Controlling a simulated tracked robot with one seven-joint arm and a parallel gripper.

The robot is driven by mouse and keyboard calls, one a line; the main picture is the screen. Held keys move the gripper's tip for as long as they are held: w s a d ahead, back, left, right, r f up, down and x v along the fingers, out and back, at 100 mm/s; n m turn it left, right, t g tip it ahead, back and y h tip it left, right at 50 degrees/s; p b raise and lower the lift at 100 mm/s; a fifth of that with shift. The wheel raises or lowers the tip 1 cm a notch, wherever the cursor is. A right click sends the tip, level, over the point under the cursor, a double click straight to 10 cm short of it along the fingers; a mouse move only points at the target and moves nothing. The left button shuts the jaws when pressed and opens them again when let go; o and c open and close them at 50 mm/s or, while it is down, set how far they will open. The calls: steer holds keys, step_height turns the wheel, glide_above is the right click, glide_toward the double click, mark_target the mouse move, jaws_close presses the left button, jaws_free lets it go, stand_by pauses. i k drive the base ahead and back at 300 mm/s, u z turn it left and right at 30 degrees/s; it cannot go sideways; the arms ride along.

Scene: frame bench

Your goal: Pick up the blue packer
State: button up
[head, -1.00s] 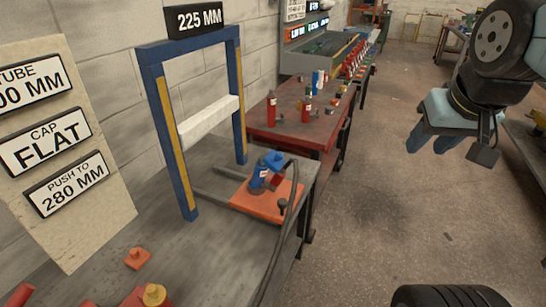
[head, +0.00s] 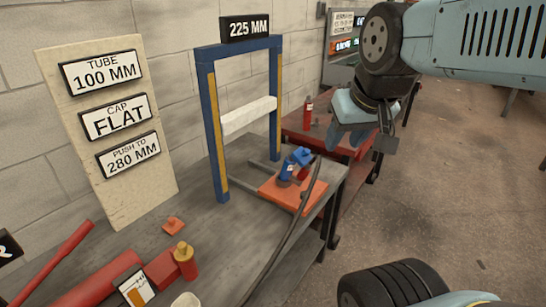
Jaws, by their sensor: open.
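A small blue item (head: 289,168) with a tilted blue top and a dark red part beside it stands on an orange plate (head: 307,196). The plate lies at the right end of the grey bench (head: 212,236). I cannot tell for sure that this blue item is the packer.
A blue frame (head: 211,132) with a white crossbar stands behind the plate. A black hose (head: 298,216) runs over the bench's front edge. Red tubes (head: 105,280) and a red fitting with a yellow top (head: 185,262) lie front left. A red bench (head: 322,138) stands beyond.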

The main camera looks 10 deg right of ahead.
mark_target(302, 157)
steer(key=u, duration=1.15)
steer(key=k, duration=1.25)
steer(key=z, duration=1.45)
steer(key=i, duration=1.65)
steer(key=u, duration=0.05)
